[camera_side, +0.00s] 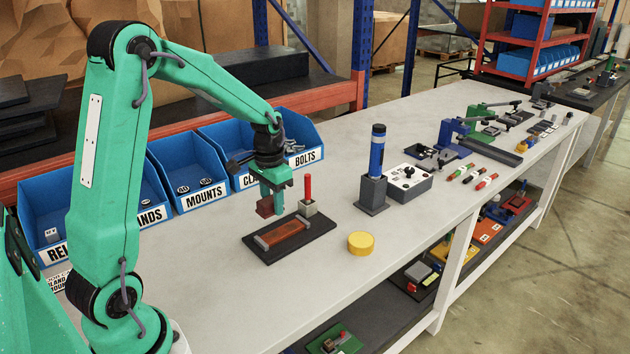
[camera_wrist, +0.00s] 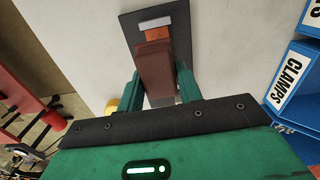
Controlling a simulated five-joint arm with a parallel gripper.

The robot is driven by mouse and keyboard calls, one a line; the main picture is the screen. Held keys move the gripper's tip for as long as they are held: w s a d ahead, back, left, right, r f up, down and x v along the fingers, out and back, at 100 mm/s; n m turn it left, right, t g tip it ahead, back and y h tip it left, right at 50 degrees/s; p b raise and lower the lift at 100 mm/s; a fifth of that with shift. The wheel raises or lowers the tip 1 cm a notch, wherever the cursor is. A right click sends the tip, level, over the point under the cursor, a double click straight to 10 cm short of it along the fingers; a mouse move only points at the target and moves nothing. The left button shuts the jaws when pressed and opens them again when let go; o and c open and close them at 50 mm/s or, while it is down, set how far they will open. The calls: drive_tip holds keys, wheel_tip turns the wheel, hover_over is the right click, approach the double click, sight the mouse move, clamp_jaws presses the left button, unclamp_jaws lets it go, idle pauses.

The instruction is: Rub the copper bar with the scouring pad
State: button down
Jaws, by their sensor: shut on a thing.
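My gripper (camera_side: 268,194) is shut on the scouring pad (camera_side: 265,206), a reddish-brown block held between the fingers. The pad also shows in the wrist view (camera_wrist: 154,68), between the green fingers of my gripper (camera_wrist: 158,85). The copper bar (camera_side: 284,233) lies on a dark plate (camera_side: 312,242) between light grey end blocks. In the side view the pad is above the plate's back left part, and it looks apart from the bar. In the wrist view the pad hides most of the bar; an orange strip of the bar (camera_wrist: 157,34) shows beyond it.
A red pin in a grey block (camera_side: 308,207) stands at the plate's back corner, close to my gripper. Blue bins (camera_side: 187,178) line the back. A yellow disc (camera_side: 361,243) and a blue cylinder in a dark stand (camera_side: 373,192) are to the right.

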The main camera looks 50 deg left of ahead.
sight(302, 219)
drive_tip(key=shift+s+f, duration=0.35)
drive_tip(key=shift+f, duration=0.65)
drive_tip(key=shift+s+f, duration=0.35)
drive_tip(key=shift+f, duration=0.6)
drive_tip(key=shift+s+f, duration=0.35)
drive_tip(key=shift+f, duration=0.65)
drive_tip(key=shift+f, duration=0.8)
drive_tip(key=shift+w, duration=0.2)
drive_tip(key=shift+w+r, duration=0.1)
drive_tip(key=shift+w, duration=1.55)
drive_tip(key=shift+w, duration=0.15)
drive_tip(key=shift+w+a, duration=0.1)
drive_tip(key=shift+w, duration=1.5)
drive_tip(key=shift+w, duration=0.1)
drive_tip(key=shift+w+f, duration=0.25)
drive_tip(key=shift+w, duration=0.45)
drive_tip(key=shift+w+a, duration=0.1)
drive_tip(key=shift+w, duration=1.05)
